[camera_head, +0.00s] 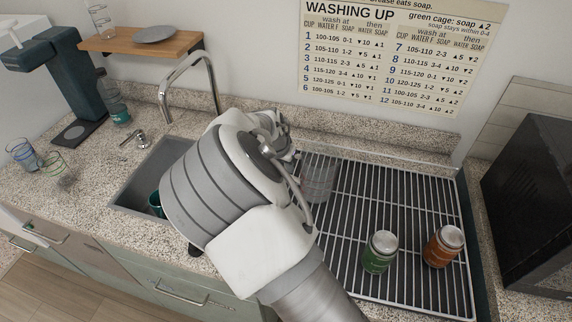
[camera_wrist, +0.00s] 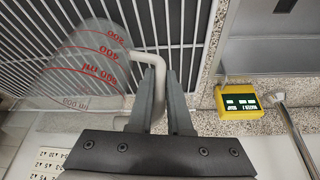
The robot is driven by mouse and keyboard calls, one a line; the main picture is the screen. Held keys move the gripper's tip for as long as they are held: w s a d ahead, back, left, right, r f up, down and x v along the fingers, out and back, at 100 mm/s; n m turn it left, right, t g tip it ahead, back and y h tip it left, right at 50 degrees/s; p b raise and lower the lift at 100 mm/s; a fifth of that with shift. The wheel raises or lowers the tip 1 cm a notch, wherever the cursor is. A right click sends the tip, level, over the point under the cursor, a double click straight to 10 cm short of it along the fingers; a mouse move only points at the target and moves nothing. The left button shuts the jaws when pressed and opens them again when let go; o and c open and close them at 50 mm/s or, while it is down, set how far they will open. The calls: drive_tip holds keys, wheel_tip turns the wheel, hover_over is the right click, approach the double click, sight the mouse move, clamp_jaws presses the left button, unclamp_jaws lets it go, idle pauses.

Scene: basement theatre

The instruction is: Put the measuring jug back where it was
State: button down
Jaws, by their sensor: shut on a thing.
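The measuring jug (camera_wrist: 95,62) is clear with red markings and a pale handle (camera_wrist: 148,62). In the wrist view my gripper (camera_wrist: 157,72) is shut on the handle, with the jug's body to the left of the fingers. In the head view the clear jug (camera_head: 318,180) shows at the left part of the wire rack (camera_head: 400,200), partly behind my arm. I cannot tell whether its base touches the rack. My fingers are hidden there by my own wrist.
A green can (camera_head: 380,252) and an orange can (camera_head: 443,247) stand on the rack's front right. The sink (camera_head: 140,185) and tap (camera_head: 190,75) are left of my arm. A yellow device (camera_wrist: 238,100) shows in the wrist view. The rack's middle is clear.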

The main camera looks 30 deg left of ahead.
drive_tip(key=c, duration=0.8)
unclamp_jaws()
drive_tip(key=shift+f, duration=0.1)
drive_tip(key=shift+c, duration=0.2)
